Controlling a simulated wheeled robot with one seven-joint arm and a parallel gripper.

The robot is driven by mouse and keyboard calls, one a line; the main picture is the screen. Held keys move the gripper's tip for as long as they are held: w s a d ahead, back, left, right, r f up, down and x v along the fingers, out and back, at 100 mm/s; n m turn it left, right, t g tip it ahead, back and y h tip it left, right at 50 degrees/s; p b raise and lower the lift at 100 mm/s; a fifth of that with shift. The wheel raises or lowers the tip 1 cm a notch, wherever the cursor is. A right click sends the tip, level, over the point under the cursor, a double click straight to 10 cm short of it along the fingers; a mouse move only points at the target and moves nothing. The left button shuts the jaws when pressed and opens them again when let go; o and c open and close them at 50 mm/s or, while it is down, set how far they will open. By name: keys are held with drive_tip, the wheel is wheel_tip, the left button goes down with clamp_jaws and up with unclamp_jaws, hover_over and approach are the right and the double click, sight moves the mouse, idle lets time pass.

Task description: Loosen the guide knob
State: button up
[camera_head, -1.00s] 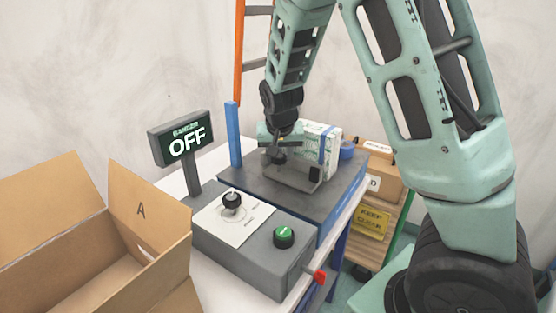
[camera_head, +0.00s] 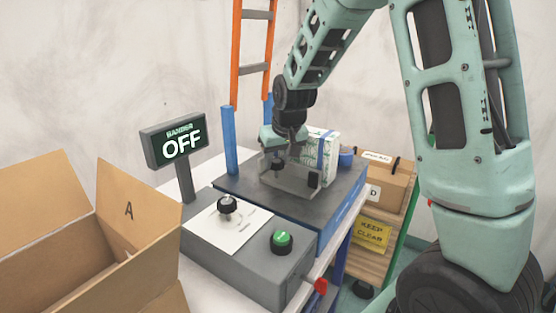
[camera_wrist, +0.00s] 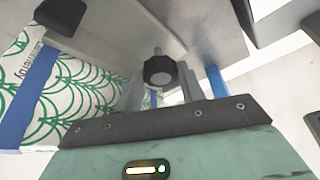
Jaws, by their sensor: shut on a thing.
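The guide is a grey metal bracket (camera_head: 291,181) on the dark machine top, beside a wrapped, green-patterned stack with a blue band (camera_head: 322,150). Its guide knob is a small, dark, faceted knob (camera_wrist: 160,71) on a thin metal stem in the wrist view. My gripper (camera_head: 277,162) points down at the left part of the bracket. In the wrist view its two fingers (camera_wrist: 160,84) stand either side of the knob, shut on it. In the head view the knob is mostly hidden by the fingers. A black block (camera_head: 314,180) sits at the bracket's right end.
A display reading "BANDER OFF" (camera_head: 174,140) stands left of the machine. A black dial (camera_head: 227,204) and a green button (camera_head: 281,242) are on the front panel. An open cardboard box (camera_head: 140,225) is at front left. Cartons (camera_head: 383,181) stand on a shelf behind right.

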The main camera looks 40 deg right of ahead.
drive_tip(key=o, duration=1)
drive_tip(key=shift+r, duration=0.1)
drive_tip(key=v, duration=1.7)
drive_tip(key=shift+r+p, duration=0.1)
drive_tip(key=shift+p, duration=0.3)
